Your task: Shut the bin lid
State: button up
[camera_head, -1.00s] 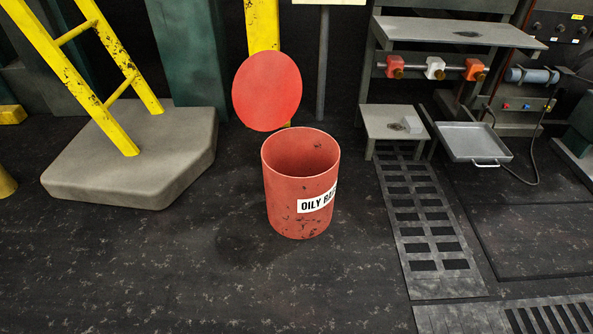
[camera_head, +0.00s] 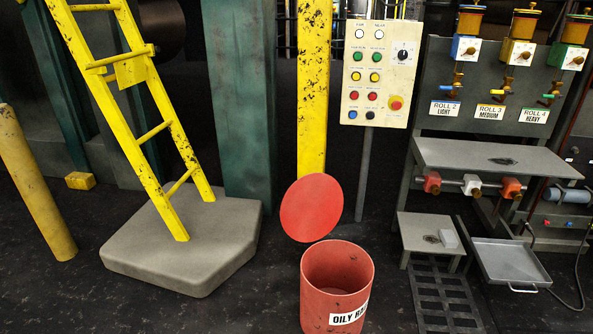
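The red bin (camera_head: 316,300) stands upright on the floor at the lower middle of the head view, its base cut off by the bottom edge. It carries a white label reading "OILY RA…", partly out of sight around the side. Its round red lid (camera_head: 311,208) is open, tilted up behind the rim. The bin's mouth is uncovered and the inside looks empty as far as I can see. My gripper is not in view.
A yellow post (camera_head: 312,110) and a button panel (camera_head: 380,75) stand behind the bin. A yellow ladder (camera_head: 150,130) rests on a grey plinth (camera_head: 180,245) at left. A low stand (camera_head: 418,228), a metal tray (camera_head: 508,262) and a floor grate (camera_head: 440,300) are at right.

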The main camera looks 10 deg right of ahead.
aim_at(313, 206)
jog(key=i+j+z, duration=0.1)
jog(key=i+j, duration=1.65)
